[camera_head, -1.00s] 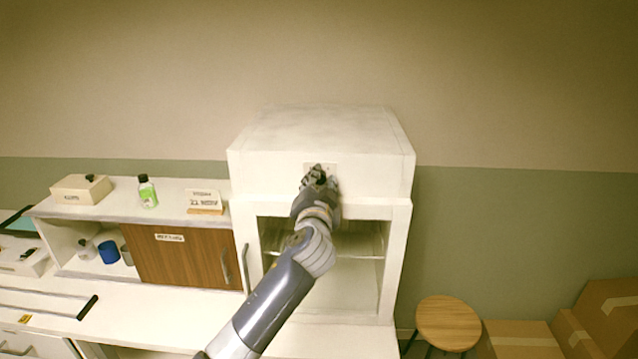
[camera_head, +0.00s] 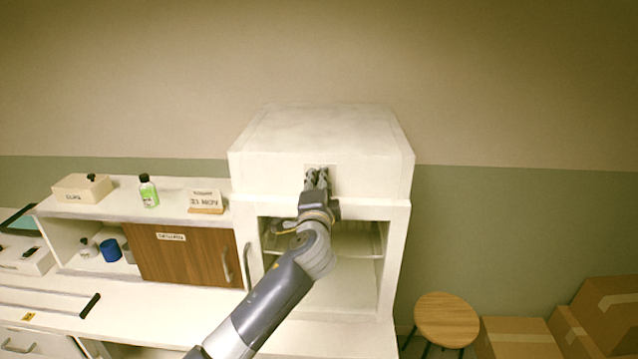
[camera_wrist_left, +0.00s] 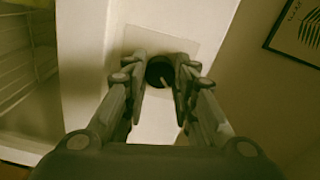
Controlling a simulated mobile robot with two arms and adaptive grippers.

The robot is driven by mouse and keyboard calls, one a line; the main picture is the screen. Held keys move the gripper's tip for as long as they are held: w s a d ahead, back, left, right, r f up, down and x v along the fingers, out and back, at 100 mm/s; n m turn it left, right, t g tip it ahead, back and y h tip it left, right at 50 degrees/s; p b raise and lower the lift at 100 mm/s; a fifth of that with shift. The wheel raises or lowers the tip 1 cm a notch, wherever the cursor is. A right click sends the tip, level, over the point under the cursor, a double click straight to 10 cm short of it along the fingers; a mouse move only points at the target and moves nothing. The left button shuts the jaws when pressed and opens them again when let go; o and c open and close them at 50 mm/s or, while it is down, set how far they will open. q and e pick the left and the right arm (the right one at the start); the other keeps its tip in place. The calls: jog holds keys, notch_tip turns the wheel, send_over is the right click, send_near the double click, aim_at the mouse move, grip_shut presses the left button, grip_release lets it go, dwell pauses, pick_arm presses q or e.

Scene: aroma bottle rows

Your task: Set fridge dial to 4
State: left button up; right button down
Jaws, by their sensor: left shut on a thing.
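The white fridge (camera_head: 375,178) stands at the centre of the head view, its lower compartment open to view. A small pale plate (camera_head: 330,168) is on its upper front and also shows in the left wrist view (camera_wrist_left: 160,42). The dark round dial (camera_wrist_left: 160,68) sits on this plate, with a light pointer line on it. My left gripper (camera_head: 317,176) is at the plate, its fingers (camera_wrist_left: 160,82) on both sides of the dial and shut on it. The fingers hide the dial in the head view, and I cannot read any numbers. My right gripper is not in view.
Left of the fridge, a shelf unit (camera_head: 110,207) carries a green bottle (camera_head: 149,193), a small sign (camera_head: 206,203) and a cream box (camera_head: 82,189). A wooden stool (camera_head: 446,319) and cardboard boxes (camera_head: 605,305) stand at the lower right.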

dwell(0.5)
pick_arm(q)
jog(key=o, duration=1)
jog(key=shift+d, duration=0.1)
jog(key=shift+o, duration=0.3)
jog(key=shift+s, duration=0.15)
jog(key=s+a, duration=0.1)
jog(key=s, duration=1)
jog(key=shift+s+a, duration=0.2)
jog(key=shift+s, duration=0.15)
